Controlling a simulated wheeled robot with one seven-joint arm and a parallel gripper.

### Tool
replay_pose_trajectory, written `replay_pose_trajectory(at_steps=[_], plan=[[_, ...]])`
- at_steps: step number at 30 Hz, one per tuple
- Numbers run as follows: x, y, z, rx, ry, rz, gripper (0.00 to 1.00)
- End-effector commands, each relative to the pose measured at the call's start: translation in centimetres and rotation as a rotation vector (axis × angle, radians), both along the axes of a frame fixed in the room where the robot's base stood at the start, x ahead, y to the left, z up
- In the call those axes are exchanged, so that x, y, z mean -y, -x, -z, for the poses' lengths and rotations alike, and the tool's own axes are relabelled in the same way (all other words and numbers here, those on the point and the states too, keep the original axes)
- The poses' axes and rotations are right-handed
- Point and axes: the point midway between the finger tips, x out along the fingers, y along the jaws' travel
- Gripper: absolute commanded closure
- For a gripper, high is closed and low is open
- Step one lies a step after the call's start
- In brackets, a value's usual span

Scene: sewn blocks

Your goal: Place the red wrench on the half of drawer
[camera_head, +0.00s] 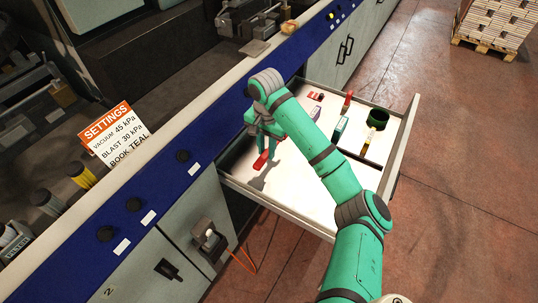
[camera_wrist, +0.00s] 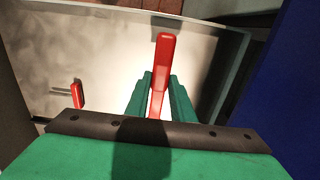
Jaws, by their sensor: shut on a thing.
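My gripper (camera_head: 264,133) is over the left part of the open drawer (camera_head: 290,207), shut on the red wrench (camera_head: 262,160). The wrench's red end hangs below the fingers, over the bare white drawer floor, with a shadow beside it. In the wrist view the wrench (camera_wrist: 164,60) stands out between the two green fingers (camera_wrist: 159,95); its other end is hidden by the gripper. It looks held above the floor, but any contact is hard to tell.
A small red item (camera_wrist: 78,95) shows left in the wrist view. The blue cabinet front (camera_head: 160,183) borders the drawer.

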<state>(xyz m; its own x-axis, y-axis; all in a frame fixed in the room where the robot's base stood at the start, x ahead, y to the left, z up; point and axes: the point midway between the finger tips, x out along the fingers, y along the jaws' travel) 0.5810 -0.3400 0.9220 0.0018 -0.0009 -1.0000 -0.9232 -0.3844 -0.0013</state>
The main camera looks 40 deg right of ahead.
Motion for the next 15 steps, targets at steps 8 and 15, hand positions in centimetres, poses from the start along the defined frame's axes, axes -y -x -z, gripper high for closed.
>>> replay_pose_trajectory(at_steps=[8, 15], plan=[[1.9, -2.1, 3.6, -0.004, 0.001, 0.004, 1.0], [2.6, -3.1, 5.0, -0.002, 0.0, 0.004, 1.0]])
